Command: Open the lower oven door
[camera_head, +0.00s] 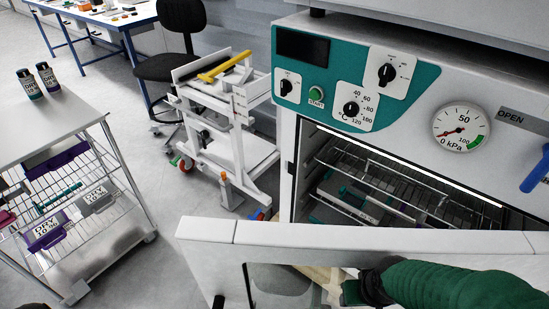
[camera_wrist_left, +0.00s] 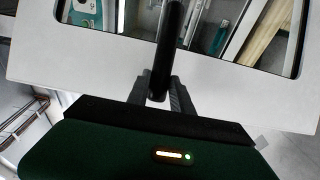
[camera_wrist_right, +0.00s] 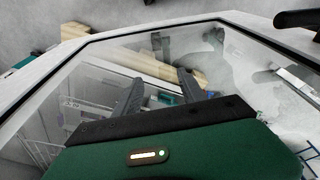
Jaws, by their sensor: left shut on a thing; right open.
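The oven door (camera_head: 340,236) is a white frame with a glass window. It stands swung out from the oven (camera_head: 283,170), and the wire racks (camera_head: 400,185) inside show through the gap above it. In the left wrist view my left gripper (camera_wrist_left: 158,90) is shut on the black bar handle (camera_wrist_left: 172,45) on the white door frame (camera_wrist_left: 105,60). My left gripper does not show in the head view. My right gripper (camera_wrist_right: 162,82) is open and empty, in front of the door's glass (camera_wrist_right: 90,85).
A blue lever (camera_head: 536,172) marked OPEN and a pressure gauge (camera_head: 461,132) are on the oven front, beside a teal control panel (camera_head: 330,60). A wire rack cart (camera_head: 60,125) stands at left, a white trolley (camera_head: 225,130) behind. Floor between them is clear.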

